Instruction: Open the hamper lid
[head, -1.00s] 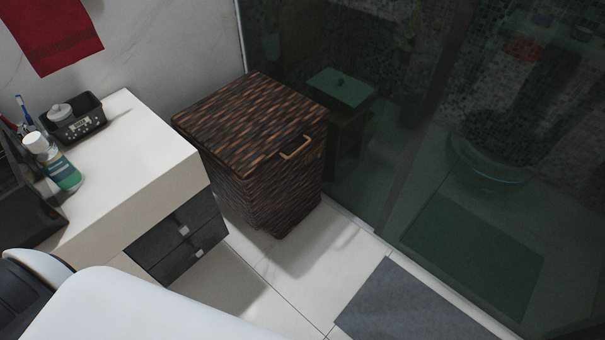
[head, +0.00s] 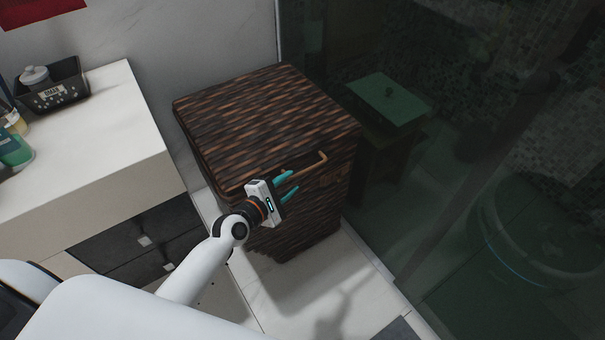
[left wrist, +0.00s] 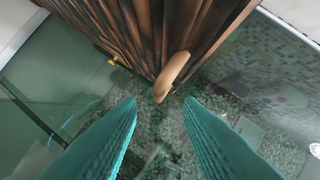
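The brown woven hamper (head: 312,215) stands on the floor with its lid (head: 262,115) closed. A light wooden handle (head: 314,163) sticks out from the lid's front edge. My left gripper (head: 294,181) is open, its teal fingers in front of the hamper beside the handle's left end. In the left wrist view, the two fingers (left wrist: 160,105) are spread apart. The handle (left wrist: 172,76) lies just ahead of the gap between their tips, a little right of its middle. Nothing is held, and I cannot tell whether a finger touches the hamper. My right gripper is not in view.
A white counter (head: 115,150) with dark drawers (head: 140,240) stands close on the hamper's left. A dark glass shower wall (head: 450,180) runs along its right.

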